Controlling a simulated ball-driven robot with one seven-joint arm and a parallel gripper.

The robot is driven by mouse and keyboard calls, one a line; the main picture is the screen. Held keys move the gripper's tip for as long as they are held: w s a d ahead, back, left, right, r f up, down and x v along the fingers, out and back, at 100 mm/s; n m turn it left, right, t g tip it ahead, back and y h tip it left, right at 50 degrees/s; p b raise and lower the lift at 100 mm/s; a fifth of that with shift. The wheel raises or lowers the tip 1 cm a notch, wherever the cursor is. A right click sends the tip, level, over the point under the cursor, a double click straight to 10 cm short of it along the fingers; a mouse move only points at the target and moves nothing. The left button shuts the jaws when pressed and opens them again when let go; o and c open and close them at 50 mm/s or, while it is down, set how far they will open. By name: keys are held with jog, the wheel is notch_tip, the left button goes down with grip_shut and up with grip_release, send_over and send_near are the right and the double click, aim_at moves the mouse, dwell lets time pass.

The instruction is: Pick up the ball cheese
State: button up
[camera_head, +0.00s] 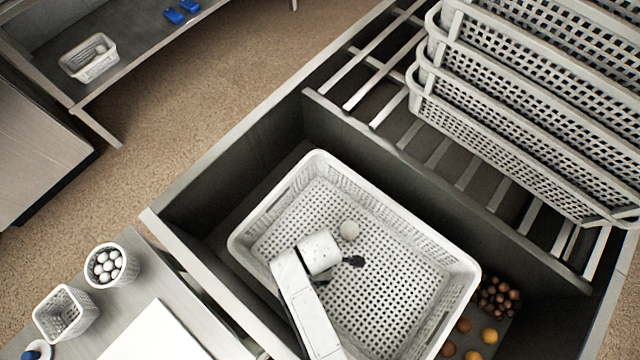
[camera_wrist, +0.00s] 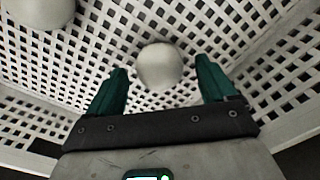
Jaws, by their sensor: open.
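The ball cheese, a small pale off-white ball (camera_head: 349,230), lies on the floor of the large white perforated basket (camera_head: 262,220). In the wrist view the ball (camera_wrist: 159,66) shows in the gap between the tips of my green fingers, with visible space on both sides. My gripper (camera_wrist: 162,72) is open and empty. In the head view my gripper (camera_head: 353,261) is a dark shape inside the basket, just below the ball. A larger-looking pale rounded thing (camera_wrist: 40,8) is cut off at the wrist view's top left; I cannot tell what it is.
The basket walls surround my gripper. Stacked perforated baskets (camera_head: 530,110) stand at the upper right. Brown balls (camera_head: 499,295) and orange balls (camera_head: 489,336) lie beside the basket at lower right. A small basket of white balls (camera_head: 108,265) stands at left.

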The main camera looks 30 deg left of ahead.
jog(key=shift+f, duration=0.95)
jog(key=c, duration=1.1)
